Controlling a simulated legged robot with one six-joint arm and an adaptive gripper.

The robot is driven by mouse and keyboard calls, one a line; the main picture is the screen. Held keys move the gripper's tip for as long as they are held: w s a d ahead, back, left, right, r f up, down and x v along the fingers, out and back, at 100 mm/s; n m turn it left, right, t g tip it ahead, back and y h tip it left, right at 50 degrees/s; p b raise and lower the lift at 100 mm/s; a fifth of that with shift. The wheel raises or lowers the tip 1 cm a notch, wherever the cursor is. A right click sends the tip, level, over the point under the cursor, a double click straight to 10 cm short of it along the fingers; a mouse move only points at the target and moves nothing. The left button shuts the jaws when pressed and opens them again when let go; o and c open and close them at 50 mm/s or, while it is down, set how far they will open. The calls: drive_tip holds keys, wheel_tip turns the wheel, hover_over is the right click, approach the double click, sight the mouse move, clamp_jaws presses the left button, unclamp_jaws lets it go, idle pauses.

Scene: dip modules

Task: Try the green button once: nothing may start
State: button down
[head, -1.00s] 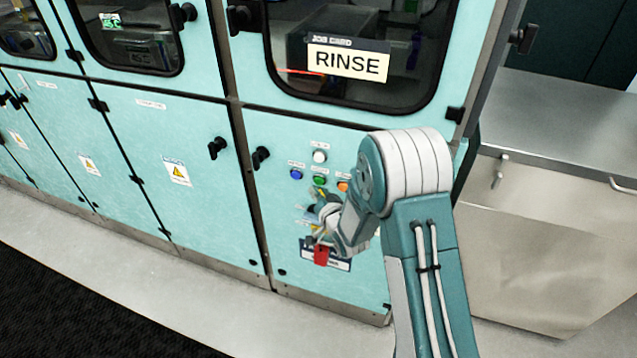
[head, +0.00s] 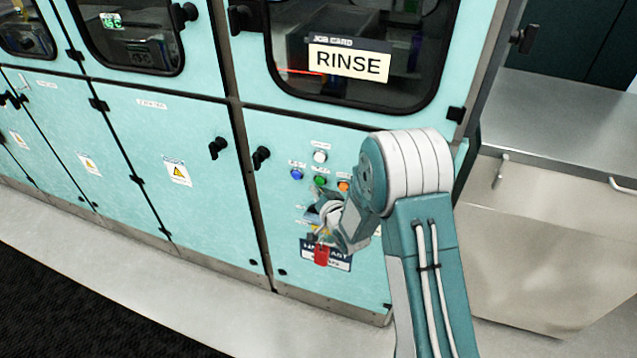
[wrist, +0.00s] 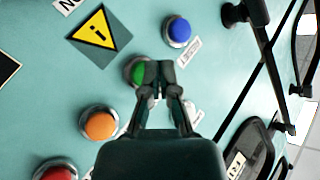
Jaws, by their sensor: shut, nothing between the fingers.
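The green button (head: 320,181) sits on the teal cabinet's control panel, below a white button (head: 320,157) and between a blue button (head: 296,174) and an orange button (head: 343,186). In the wrist view the green button (wrist: 137,71) is partly hidden behind my gripper's fingertips. My gripper (wrist: 158,73) is shut and empty, its tips overlapping the button's edge on the side towards the blue button (wrist: 178,31). I cannot tell whether the tips touch it. In the head view my gripper is small and partly hidden by my wrist.
In the wrist view the orange button (wrist: 100,124) and a red button (wrist: 57,172) lie at lower left. A yellow warning label (wrist: 101,33) is at upper left. A black door handle (wrist: 245,14) sticks out at upper right. A RINSE card (head: 348,63) hangs on the window above.

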idle(0.6)
drive_tip(key=shift+w+d+r, duration=0.1)
drive_tip(key=shift+w+d, duration=0.1)
drive_tip(key=shift+w, duration=0.15)
drive_tip(key=shift+w+d, duration=0.15)
drive_tip(key=shift+w, duration=0.3)
idle(0.6)
drive_tip(key=shift+s, duration=0.1)
drive_tip(key=shift+s+a, duration=0.3)
drive_tip(key=shift+s, duration=0.4)
drive_tip(key=shift+s, duration=0.1)
drive_tip(key=shift+s+a, duration=0.3)
drive_tip(key=shift+s, duration=0.45)
drive_tip(key=shift+s+a, duration=0.25)
drive_tip(key=shift+s, duration=0.55)
drive_tip(key=shift+s+a, duration=0.3)
drive_tip(key=shift+s, duration=0.45)
drive_tip(key=shift+r, duration=0.1)
